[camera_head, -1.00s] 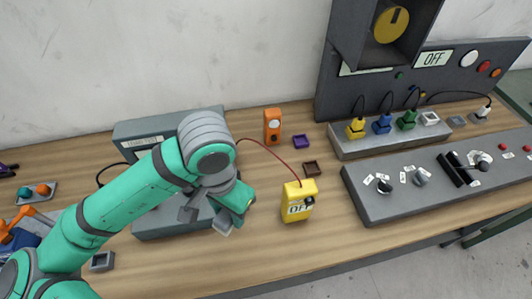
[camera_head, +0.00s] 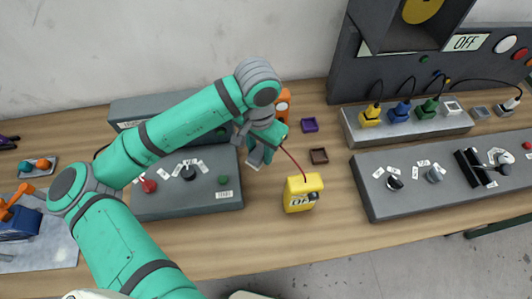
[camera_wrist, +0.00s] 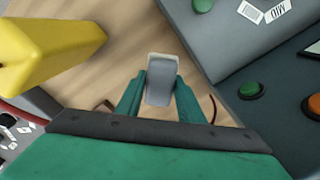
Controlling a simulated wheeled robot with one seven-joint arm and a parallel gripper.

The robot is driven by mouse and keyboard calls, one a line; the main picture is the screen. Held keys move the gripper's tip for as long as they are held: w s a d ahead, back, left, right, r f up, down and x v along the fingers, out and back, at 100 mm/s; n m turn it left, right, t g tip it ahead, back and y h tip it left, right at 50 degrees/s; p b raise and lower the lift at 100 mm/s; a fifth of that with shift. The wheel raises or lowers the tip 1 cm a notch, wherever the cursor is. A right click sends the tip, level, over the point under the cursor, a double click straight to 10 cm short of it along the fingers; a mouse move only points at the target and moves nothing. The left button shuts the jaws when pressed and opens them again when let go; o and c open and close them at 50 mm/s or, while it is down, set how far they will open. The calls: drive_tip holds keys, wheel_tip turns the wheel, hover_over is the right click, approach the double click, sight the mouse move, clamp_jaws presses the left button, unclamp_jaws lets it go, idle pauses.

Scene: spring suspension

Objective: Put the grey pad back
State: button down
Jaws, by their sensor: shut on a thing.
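My gripper (camera_head: 257,147) is shut on a small grey block, which I take to be the grey pad (camera_wrist: 161,80). In the wrist view it stands between the two green fingers, with a paler upper face. In the head view the pad (camera_head: 254,160) hangs from the fingers near the right edge of the grey control box (camera_head: 190,207). It appears above the wooden table, apart from it; the exact height is hard to tell.
A yellow OFF box (camera_head: 303,193) with a red cable stands just right of my gripper. Purple (camera_head: 309,125) and brown (camera_head: 319,156) square trays lie behind it. An orange device (camera_head: 283,102) is partly hidden by my arm. Grey consoles (camera_head: 440,180) fill the right side.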

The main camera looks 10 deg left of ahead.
drive_tip(key=w+f, duration=0.3)
drive_tip(key=shift+d+f, duration=0.3)
drive_tip(key=shift+d, duration=0.1)
wheel_tip(320, 180, down, 3)
drive_tip(key=shift+w, duration=0.15)
drive_tip(key=shift+f, duration=0.25)
drive_tip(key=shift+f, duration=0.25)
drive_tip(key=shift+d+f, duration=0.1)
drive_tip(key=shift+f, duration=0.35)
drive_tip(key=c, duration=1.2)
unclamp_jaws()
drive_tip(key=shift+r, duration=0.35)
wheel_tip(320, 180, up, 13)
drive_tip(key=shift+f, duration=0.15)
